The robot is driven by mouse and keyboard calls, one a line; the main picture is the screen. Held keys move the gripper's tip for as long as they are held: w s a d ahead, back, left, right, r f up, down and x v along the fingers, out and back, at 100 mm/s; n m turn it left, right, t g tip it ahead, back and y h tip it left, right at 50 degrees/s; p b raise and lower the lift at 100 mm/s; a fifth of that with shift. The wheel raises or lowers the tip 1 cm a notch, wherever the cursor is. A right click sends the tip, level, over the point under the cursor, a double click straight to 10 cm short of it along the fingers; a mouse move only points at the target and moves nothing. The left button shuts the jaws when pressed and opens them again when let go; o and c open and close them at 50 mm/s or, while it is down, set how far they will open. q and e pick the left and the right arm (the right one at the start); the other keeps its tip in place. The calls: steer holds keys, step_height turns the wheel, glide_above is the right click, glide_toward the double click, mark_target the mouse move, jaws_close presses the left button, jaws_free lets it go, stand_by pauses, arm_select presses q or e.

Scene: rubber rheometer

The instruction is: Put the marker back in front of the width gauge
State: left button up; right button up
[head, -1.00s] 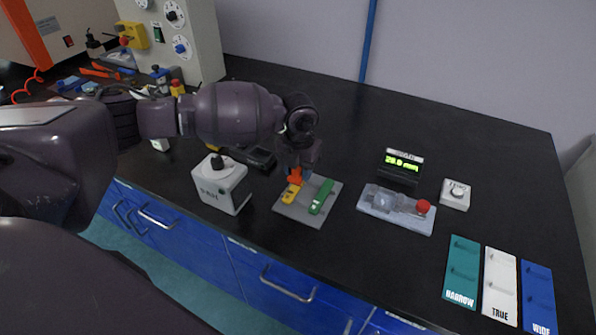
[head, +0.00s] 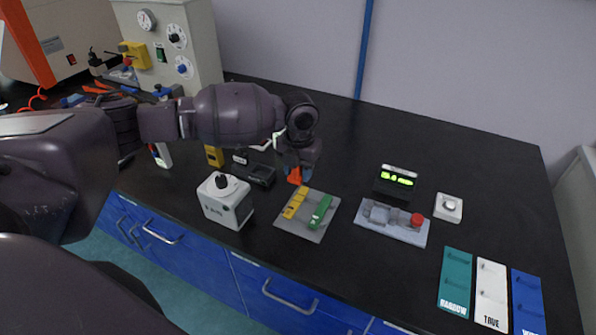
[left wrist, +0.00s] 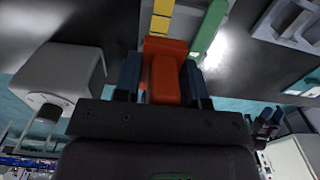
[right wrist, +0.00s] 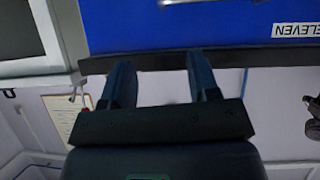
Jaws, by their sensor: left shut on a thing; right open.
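My left gripper (head: 298,165) is shut on an orange-red block (head: 295,177), which I take to be the marker. The block also shows between the fingers in the left wrist view (left wrist: 166,77). It is at the far edge of a grey plate (head: 322,232) bearing a yellow strip (head: 295,204) and a green strip (head: 320,211). I cannot tell whether it touches the plate. The likely width gauge is a clear fixture with a red knob (head: 392,221) below a lit display (head: 397,178), right of the plate. My right gripper (right wrist: 160,85) is open and empty in its wrist view.
A white box with a black knob (head: 226,200) stands left of the plate. Teal, white and blue labelled plates (head: 490,287) lie at the right front. A small white button box (head: 448,208) is right of the gauge. The black worktop (head: 470,150) behind is clear.

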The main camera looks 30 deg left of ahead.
steer(key=shift+s+d+f, duration=0.15)
steer(key=shift+s+f, duration=0.05)
steer(key=shift+s, duration=0.1)
steer(key=shift+d, duration=0.1)
